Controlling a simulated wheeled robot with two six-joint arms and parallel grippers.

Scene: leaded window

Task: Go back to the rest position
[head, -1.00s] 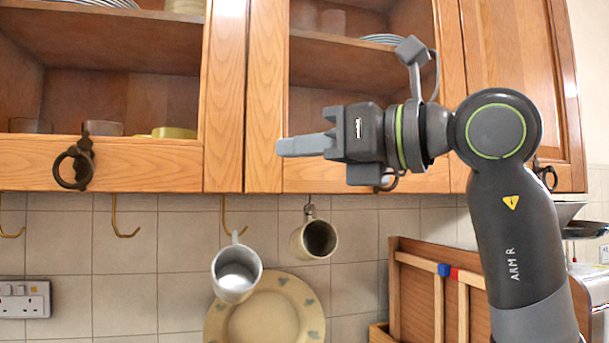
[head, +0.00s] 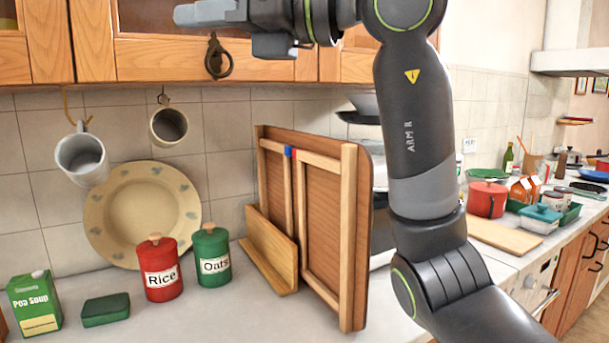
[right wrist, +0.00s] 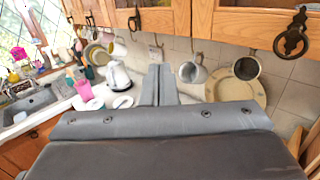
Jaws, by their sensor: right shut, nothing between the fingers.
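My right gripper (head: 205,13) is at the top of the head view, in front of the wall cupboard (head: 150,62). It is shut and empty, its fingers pointing left. The right wrist view shows its two fingers (right wrist: 159,84) pressed together, with nothing between them. My right arm rises from the lower right of the head view and bends at the top. My left gripper is in neither view now.
Two mugs, a grey one (head: 82,160) and a cream one (head: 169,126), hang below the cupboard. A plate (head: 135,238), a red Rice tin (head: 161,270), a green Oats tin (head: 211,258) and a wooden frame (head: 348,235) stand on the counter. A kettle (right wrist: 118,74) stands farther left.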

